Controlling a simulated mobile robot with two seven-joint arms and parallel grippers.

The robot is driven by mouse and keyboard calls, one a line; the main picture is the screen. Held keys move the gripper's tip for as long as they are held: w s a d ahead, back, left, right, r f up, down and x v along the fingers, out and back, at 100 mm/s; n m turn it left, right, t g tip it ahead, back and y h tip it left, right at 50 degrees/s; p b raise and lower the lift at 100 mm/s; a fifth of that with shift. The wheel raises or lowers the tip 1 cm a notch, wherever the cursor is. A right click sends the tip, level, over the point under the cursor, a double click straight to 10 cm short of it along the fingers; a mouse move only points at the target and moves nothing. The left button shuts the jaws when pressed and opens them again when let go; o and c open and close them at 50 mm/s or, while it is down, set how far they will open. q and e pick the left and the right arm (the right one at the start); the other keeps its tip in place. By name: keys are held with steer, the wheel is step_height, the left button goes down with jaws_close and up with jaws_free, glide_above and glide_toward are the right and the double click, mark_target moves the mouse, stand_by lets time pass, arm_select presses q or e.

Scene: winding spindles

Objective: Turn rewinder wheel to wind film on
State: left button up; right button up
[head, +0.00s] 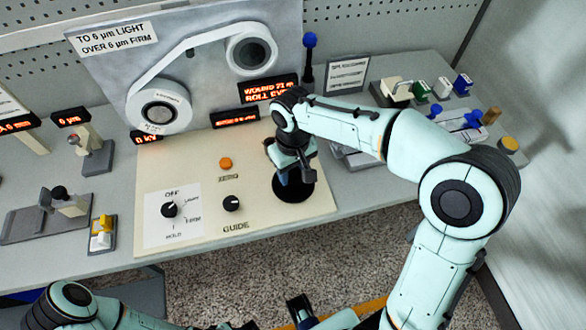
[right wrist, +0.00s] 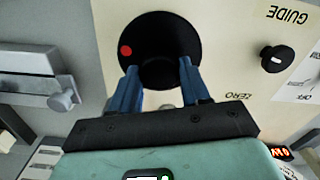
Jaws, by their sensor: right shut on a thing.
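The rewinder wheel is a black disc (head: 290,193) at the right front of the cream panel. It also shows in the right wrist view (right wrist: 160,30), with a red dot near its left edge. My right gripper (head: 293,178) is on the wheel from above, its blue fingers (right wrist: 160,88) apart with part of the wheel between them. The gripper and arm hide part of the wheel. White film (head: 190,44) runs between a lower-left roll (head: 160,105) and an upper-right roll (head: 251,50) on the grey upright plate. A dark blue-tipped part, seemingly my left gripper (head: 300,309), shows at the bottom edge.
The panel carries an OFF/HOLD selector knob (head: 169,209), a GUIDE knob (head: 231,203) and an orange ZERO button (head: 226,163). A lit red display (head: 268,89) is partly readable. Small clamps and blocks stand at both sides of the bench.

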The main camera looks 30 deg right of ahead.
mark_target(293, 173)
steer(key=shift+r, duration=0.1)
steer(key=o, duration=1.1)
steer(key=shift+c, duration=0.2)
arm_select(q)
steer(key=r+p, duration=0.1)
steer(key=w+r+p, duration=0.1)
steer(key=shift+r, duration=0.35)
arm_select(e)
step_height(293, 173, up, 13)
steer(key=shift+r, duration=0.15)
